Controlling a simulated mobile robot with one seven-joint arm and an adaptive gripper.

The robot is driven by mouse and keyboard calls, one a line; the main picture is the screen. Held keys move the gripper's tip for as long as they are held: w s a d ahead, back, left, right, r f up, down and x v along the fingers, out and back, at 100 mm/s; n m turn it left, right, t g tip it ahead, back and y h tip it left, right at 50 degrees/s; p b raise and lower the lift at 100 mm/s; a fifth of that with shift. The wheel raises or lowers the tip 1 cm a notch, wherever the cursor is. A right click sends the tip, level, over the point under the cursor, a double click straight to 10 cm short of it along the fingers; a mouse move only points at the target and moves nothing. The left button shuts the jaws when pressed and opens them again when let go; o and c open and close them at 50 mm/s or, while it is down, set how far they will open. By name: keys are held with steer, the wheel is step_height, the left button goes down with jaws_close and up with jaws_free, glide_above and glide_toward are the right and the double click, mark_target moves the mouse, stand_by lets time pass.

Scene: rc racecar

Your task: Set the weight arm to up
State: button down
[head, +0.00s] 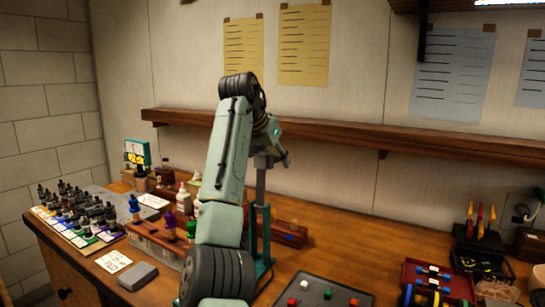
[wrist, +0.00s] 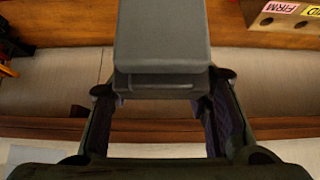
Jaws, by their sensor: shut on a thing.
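My gripper (wrist: 163,88) has one dark finger on each side of a grey block-like part (wrist: 162,40) in the wrist view and is shut on it. This looks like the weight arm, but the picture does not show its whole shape. In the head view, my gripper (head: 281,147) is at the top of a slim grey upright post (head: 261,200) on the bench. The post's teal base (head: 264,272) shows beside my forearm. My arm hides much of the stand, and the weight arm's angle cannot be told.
A wooden shelf (head: 350,137) runs along the wall behind my gripper. Small bottles (head: 75,208) crowd the bench's left end. A dark tray with coloured cubes (head: 322,297) lies at the front, and a red tray (head: 437,285) stands to the right.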

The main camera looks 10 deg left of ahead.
mark_target(261, 157)
steer(key=shift+d+f, duration=0.2)
steer(key=shift+f, duration=0.25)
steer(key=c, duration=1.2)
jaws_free()
steer(key=shift+c, duration=0.2)
steer(key=shift+o, duration=0.9)
steer(key=shift+d+r, duration=0.1)
steer(key=shift+r, duration=0.05)
steer(key=shift+s+r, duration=0.1)
steer(key=shift+r, duration=0.1)
steer(key=shift+s+a+r, duration=0.15)
steer(key=shift+a+r, duration=0.1)
steer(key=v, duration=1.1)
steer(key=shift+r, duration=0.15)
